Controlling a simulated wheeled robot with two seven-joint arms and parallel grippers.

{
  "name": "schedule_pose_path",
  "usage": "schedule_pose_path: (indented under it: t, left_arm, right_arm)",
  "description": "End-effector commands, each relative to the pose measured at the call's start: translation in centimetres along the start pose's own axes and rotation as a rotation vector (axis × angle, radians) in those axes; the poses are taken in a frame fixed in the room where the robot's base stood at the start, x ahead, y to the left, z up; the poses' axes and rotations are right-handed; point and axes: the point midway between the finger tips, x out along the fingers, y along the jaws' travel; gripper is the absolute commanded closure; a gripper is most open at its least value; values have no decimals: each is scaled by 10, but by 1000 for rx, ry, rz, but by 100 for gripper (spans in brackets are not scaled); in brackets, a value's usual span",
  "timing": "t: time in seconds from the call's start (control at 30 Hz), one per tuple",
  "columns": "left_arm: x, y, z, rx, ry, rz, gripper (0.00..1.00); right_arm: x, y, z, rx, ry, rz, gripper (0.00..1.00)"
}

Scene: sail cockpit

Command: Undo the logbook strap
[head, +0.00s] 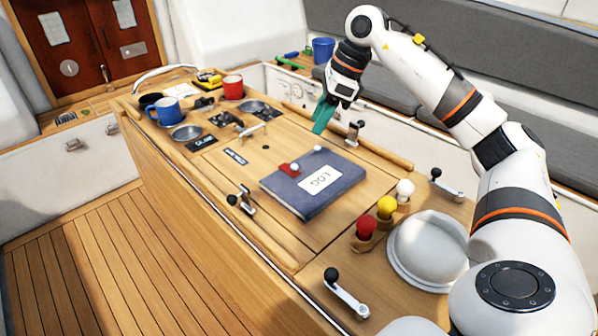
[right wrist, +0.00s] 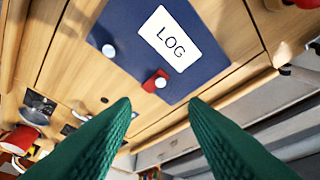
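The dark blue logbook (head: 296,197) lies closed on the wooden table, its white LOG label facing up. A short red strap (head: 285,170) lies at its far edge with a white knob (head: 294,167) on it. A second white knob (head: 317,149) sits bare on the cover, to the right. In the right wrist view the red strap (right wrist: 151,85) and its knob lie just beyond my fingertips. I cannot tell how the strap is fastened. My right gripper (right wrist: 160,102) has green fingers, spread apart and empty; in the head view it (head: 322,117) is above the table beyond the book. My left gripper is out of view.
Red, yellow and white balls (head: 387,206) stand in a holder right of the book, beside a white domed object (head: 428,250). Metal levers with black knobs (head: 243,201) stick up around the book. Blue (head: 167,112) and red mugs (head: 233,87) stand at the far end.

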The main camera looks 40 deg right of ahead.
Motion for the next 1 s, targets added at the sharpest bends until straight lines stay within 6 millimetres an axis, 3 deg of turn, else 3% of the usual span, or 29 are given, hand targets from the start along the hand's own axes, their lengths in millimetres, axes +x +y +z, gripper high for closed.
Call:
schedule_pose_path:
  t: [0.17, 0.6, 0.8, 1.0]
  left_arm:
    - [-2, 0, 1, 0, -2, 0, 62]
    - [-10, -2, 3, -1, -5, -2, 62]
    - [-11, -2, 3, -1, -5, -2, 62]
    - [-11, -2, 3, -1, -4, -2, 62]
  right_arm:
    - [21, 0, 0, 0, -4, -3, 60]
    - [102, -1, 0, 0, -2, -4, 60]
    - [117, 0, 0, 0, -1, -1, 60]
    - [118, 0, 0, 0, -1, -1, 60]
